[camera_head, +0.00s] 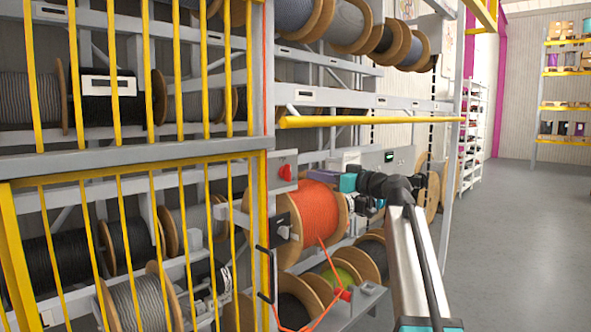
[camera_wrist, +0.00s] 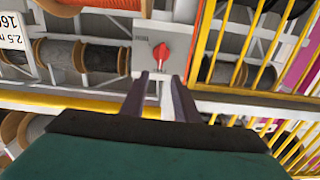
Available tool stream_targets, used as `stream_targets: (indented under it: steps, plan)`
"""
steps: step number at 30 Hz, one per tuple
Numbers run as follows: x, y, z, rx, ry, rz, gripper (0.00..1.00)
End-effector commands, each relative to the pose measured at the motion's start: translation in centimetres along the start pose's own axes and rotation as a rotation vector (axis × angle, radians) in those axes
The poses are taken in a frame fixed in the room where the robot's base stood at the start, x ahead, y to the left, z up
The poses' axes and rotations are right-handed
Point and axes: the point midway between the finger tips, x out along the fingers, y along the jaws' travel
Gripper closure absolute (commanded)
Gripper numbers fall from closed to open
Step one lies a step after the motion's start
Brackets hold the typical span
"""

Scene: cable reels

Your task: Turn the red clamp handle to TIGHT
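A red rotary handle (camera_head: 286,172) sits on a grey plate (camera_head: 277,184) left of the orange cable reel. In the wrist view the red handle (camera_wrist: 160,57) is ahead of my gripper (camera_wrist: 160,77), just beyond the fingertips. The two fingers are apart with nothing held between them. In the head view my gripper (camera_head: 316,177) points left toward the plate, over the top of the orange reel. A second red part (camera_head: 346,295) sits on a grey bracket low down, beside the orange cable. I cannot read a TIGHT mark on either part.
The orange reel (camera_head: 318,212) is close below my gripper. A yellow barred guard (camera_head: 150,165) stands at the left, and a yellow rail (camera_head: 370,121) runs above. A black handle (camera_head: 266,275) is at the guard's edge. Grey floor (camera_head: 520,230) is clear at the right.

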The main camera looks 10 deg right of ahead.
Motion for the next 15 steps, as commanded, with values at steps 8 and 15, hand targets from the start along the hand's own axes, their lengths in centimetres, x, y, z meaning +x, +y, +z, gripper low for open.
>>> stream_targets:
  steps: [8, 15]
  plan:
    - [4.2, 0.0, -0.3, 0.001, -0.001, -0.002, 0.72]
    - [7.6, 0.0, -0.3, 0.0, -0.001, -0.002, 0.72]
